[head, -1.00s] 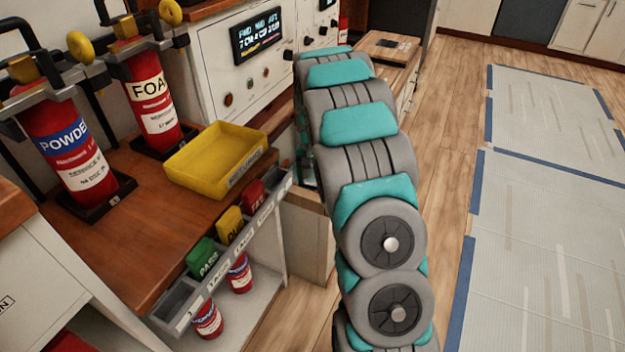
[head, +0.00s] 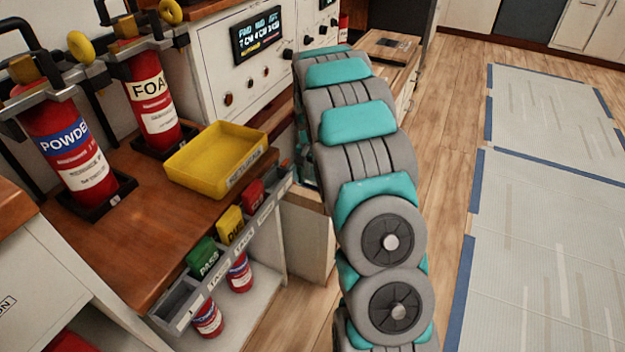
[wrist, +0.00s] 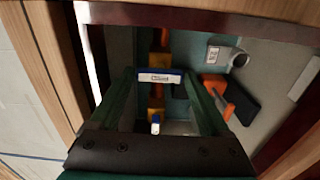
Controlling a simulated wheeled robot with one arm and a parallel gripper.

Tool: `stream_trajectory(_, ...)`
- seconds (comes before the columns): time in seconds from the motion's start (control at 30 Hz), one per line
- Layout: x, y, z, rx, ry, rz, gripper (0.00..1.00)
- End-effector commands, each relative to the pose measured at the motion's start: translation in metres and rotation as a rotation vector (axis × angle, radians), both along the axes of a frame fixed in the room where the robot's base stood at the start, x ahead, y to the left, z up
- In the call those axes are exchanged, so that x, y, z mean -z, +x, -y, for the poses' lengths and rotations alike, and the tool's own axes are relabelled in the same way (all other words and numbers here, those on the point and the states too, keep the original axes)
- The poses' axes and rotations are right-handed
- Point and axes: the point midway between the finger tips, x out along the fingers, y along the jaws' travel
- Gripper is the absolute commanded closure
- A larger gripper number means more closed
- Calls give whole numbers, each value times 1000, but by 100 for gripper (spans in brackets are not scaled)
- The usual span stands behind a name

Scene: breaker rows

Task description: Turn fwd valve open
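My gripper (wrist: 160,78) shows in the wrist view as two dark green fingers reaching into a recess with a teal back. The fingers are apart. A small white label with a blue edge (wrist: 159,78) shows between the fingertips; its print is too small to read surely. Orange-yellow fittings (wrist: 158,62) show above and below the label. I cannot tell whether the fingers touch any of these. An orange handle with a dark end (wrist: 219,88) lies right of the fingers. I cannot tell which part is the fwd valve. In the head view my arm hides the gripper.
Wooden edges (wrist: 50,70) and a dark red frame (wrist: 200,15) border the recess closely. In the head view, a yellow tray (head: 195,185) and red extinguishers (head: 68,150) stand on a bench at left. A white panel with a display (head: 258,36) is behind.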

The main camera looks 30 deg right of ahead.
Motion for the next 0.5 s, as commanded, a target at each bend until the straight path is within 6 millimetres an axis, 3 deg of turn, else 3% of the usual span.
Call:
stream_trajectory(0.17,0,0,0,-1,-1,-1,0)
stream_trajectory(0.5,-4,0,0,-2,0,0,0)
